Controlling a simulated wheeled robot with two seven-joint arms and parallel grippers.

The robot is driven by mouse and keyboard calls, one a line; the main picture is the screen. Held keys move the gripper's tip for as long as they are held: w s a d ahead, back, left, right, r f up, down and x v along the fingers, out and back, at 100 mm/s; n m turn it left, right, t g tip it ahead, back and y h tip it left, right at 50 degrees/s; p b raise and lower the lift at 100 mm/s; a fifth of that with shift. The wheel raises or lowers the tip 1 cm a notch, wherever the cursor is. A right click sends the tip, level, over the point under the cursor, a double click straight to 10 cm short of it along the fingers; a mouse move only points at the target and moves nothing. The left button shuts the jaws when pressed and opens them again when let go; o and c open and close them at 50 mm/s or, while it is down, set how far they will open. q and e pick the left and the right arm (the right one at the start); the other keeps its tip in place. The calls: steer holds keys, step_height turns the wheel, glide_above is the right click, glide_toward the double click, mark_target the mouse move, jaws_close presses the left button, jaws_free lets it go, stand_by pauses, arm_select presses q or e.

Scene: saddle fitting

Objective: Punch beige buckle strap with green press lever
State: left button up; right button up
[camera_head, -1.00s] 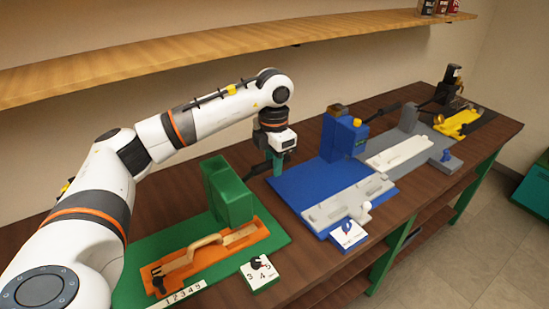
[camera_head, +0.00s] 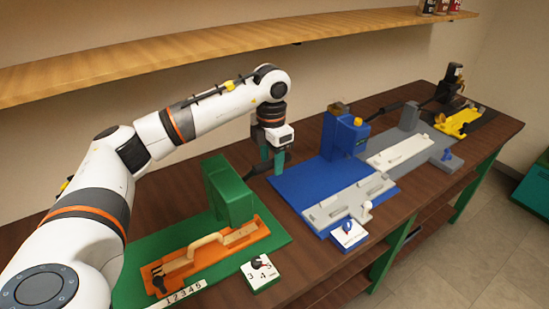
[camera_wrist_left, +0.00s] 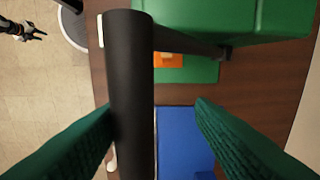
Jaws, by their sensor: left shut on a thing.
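The beige buckle strap (camera_head: 205,244) lies in the orange tray (camera_head: 170,276), its right end reaching toward the green press (camera_head: 232,190). A dark buckle shows at its left end. The press's black lever (camera_head: 256,168) sticks out to the right and back. My left gripper (camera_head: 276,162) is at the lever's outer end, pointing down. My right gripper is not in view.
A numbered dial block (camera_head: 260,275) and number strip (camera_head: 180,293) stand in front of the tray. A blue press station (camera_head: 345,135) and its blue base (camera_head: 300,180) are to the right, with a yellow station (camera_head: 458,122) beyond. A wooden shelf (camera_head: 230,50) hangs above.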

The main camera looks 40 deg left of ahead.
arm_select(q)
steer(key=shift+a+r, duration=0.1)
steer(key=shift+r, duration=0.05)
step_height(320, 180, up, 6)
steer(key=p, duration=0.4)
steer(key=shift+f, duration=0.2)
